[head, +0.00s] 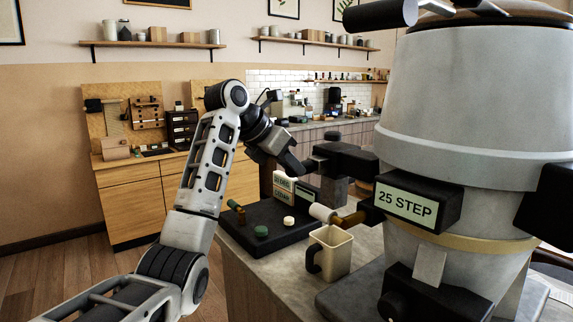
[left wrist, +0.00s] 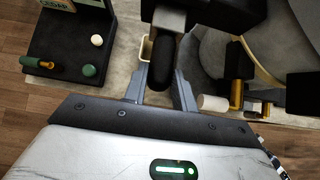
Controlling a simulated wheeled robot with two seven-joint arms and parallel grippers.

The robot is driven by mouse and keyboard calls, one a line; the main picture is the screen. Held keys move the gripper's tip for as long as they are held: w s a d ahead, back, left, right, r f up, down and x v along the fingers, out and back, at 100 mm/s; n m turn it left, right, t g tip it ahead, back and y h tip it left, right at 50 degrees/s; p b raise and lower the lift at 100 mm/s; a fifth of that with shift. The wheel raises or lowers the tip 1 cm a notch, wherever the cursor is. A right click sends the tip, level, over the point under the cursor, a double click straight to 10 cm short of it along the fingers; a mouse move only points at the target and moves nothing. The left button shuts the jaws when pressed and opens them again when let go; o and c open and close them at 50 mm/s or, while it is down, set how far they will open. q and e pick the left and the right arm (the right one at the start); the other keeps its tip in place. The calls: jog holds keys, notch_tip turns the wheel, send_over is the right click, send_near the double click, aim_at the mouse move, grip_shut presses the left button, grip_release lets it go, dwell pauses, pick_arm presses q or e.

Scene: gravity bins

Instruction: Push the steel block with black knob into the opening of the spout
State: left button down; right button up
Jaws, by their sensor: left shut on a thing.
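My left gripper (head: 297,170) is at the left end of the black spout (head: 345,158) on the big grey hopper. In the left wrist view my left gripper (left wrist: 162,88) has its two fingers on either side of the black knob (left wrist: 162,62) and is shut on it. The steel block (left wrist: 168,20) shows as a short grey piece between the knob and the black spout housing (left wrist: 215,10). How deep the block sits in the opening is hidden. In the head view the fingers mostly cover the knob. My right gripper is not in view.
A cream mug (head: 334,250) with a black handle stands on the counter below. A white-tipped brass handle (head: 325,213) sticks out above it. A black tray (head: 245,222) with small round pieces and a label card (head: 283,188) lies to the left. The hopper (head: 475,95) fills the right side.

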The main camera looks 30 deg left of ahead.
aim_at(303, 162)
pick_arm(q)
jog(key=shift+w+d, duration=0.35)
jog(key=shift+w, duration=0.5)
jog(key=shift+w+d, duration=0.35)
jog(key=shift+w, duration=0.45)
jog(key=c, duration=1.1)
grip_release()
jog(key=shift+o, duration=0.2)
jog(key=v, duration=1.6)
jog(key=shift+b, duration=0.45)
